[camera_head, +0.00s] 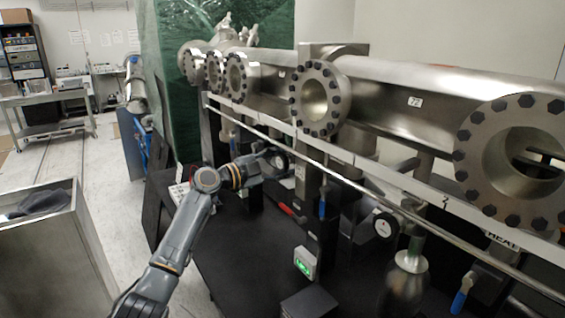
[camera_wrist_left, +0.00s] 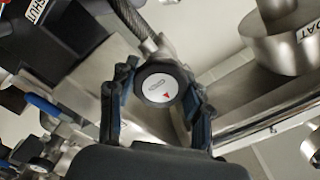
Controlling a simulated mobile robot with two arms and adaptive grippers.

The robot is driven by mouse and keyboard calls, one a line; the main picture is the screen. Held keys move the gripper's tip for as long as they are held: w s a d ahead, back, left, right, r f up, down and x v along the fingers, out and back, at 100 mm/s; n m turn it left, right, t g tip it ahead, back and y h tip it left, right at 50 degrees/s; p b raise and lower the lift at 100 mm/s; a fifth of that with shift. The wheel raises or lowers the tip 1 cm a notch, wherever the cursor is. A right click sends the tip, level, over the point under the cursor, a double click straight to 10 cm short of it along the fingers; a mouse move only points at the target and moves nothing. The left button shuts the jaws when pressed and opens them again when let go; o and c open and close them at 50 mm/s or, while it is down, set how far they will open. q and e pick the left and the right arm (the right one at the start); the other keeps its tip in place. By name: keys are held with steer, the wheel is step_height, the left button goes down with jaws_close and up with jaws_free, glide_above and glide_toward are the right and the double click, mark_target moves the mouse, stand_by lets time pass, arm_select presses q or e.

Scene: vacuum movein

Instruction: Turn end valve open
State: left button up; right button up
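A round black knob (camera_wrist_left: 160,82) with a white face and a red arrow mark sits on a valve stem in the left wrist view. My left gripper (camera_wrist_left: 162,88) has one finger on either side of this knob, close to its rim. Whether both fingers press on it is not clear. In the head view my left gripper (camera_head: 268,158) reaches from the left to a small dial-like knob (camera_head: 281,160) below the pipe rack, with the fingers partly hidden. Which way the valve is set cannot be read. My right gripper is not in view.
A steel pipe assembly with large bolted flanges (camera_head: 316,99) runs along the right. A red handle (camera_head: 291,212) and blue handles (camera_head: 462,294) hang below it. A green-lit box (camera_head: 304,263) stands on the black surface (camera_head: 240,275). A metal cart (camera_head: 50,262) stands at left.

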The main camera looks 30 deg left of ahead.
arm_select(q)
steer(key=shift+c, duration=0.9)
steer(key=shift+f+n+b, duration=0.25)
steer(key=shift+n+b, duration=0.65)
steer(key=shift+b, duration=0.25)
steer(key=shift+n+b, duration=0.8)
steer(key=n+b, duration=0.2)
steer(key=n, duration=0.1)
steer(key=shift+r+n, duration=0.15)
steer(key=shift+n, duration=1.05)
steer(key=n, duration=0.2)
steer(key=shift+r+n, duration=0.1)
steer(key=shift+n, duration=0.3)
steer(key=n, duration=0.4)
steer(key=n+p, duration=0.2)
steer(key=n, duration=0.3)
steer(key=shift+r, duration=0.1)
steer(key=n+p, duration=0.3)
steer(key=n, duration=0.2)
steer(key=shift+a, duration=0.1)
steer(key=n+p, duration=0.5)
steer(key=n, duration=0.1)
steer(key=shift+n, duration=0.3)
steer(key=shift+n+p, duration=1.55)
steer(key=shift+n, duration=0.35)
steer(key=shift+f, duration=0.2)
